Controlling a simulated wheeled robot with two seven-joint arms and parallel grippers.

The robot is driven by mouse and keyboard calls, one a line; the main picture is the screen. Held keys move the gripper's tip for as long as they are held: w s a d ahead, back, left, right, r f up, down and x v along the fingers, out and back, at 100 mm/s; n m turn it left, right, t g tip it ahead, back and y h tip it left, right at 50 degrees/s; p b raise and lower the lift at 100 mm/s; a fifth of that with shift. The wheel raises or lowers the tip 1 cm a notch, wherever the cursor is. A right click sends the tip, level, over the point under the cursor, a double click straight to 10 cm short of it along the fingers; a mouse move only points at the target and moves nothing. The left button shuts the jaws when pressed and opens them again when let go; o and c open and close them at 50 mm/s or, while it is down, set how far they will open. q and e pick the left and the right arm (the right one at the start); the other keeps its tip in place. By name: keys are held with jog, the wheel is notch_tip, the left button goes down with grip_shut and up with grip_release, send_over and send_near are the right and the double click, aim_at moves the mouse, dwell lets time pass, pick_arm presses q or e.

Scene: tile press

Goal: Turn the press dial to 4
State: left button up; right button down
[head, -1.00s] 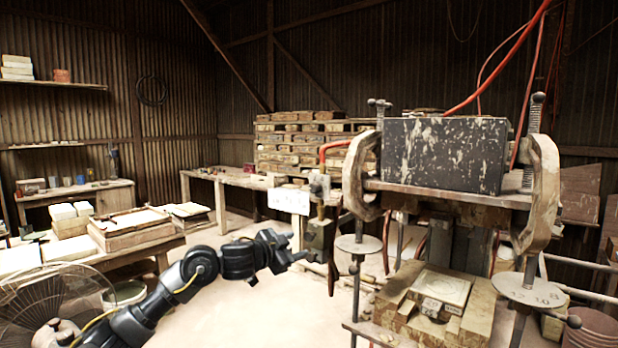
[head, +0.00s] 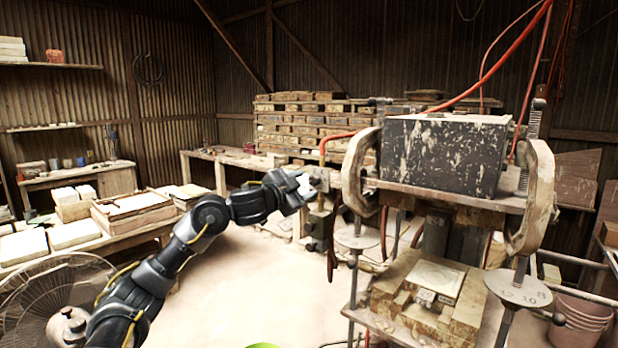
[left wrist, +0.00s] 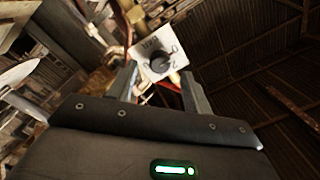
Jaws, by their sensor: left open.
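The press dial is a black knob (left wrist: 161,61) on a white plate (left wrist: 175,44) in the left wrist view. Marks show around the knob, but I cannot read its setting. My left gripper (left wrist: 158,74) is open, with one finger on each side of the knob's lower part in the picture; I see no clear contact. In the head view my left gripper (head: 303,186) is at the left side of the press (head: 445,155) and largely hides the dial plate. My right gripper is not in view.
A metal disc with numbers (head: 518,290) and another disc (head: 360,238) flank the press bed, where a framed tile mould (head: 433,278) sits. A red hose (head: 490,75) runs above. Workbenches stand at left, a fan (head: 60,300) at lower left. The floor between is clear.

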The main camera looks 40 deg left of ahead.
aim_at(315, 180)
pick_arm(q)
jog(key=shift+w+a+p, duration=0.1)
jog(key=shift+w+p, duration=0.25)
jog(key=shift+w, duration=1.1)
jog(key=c, duration=1)
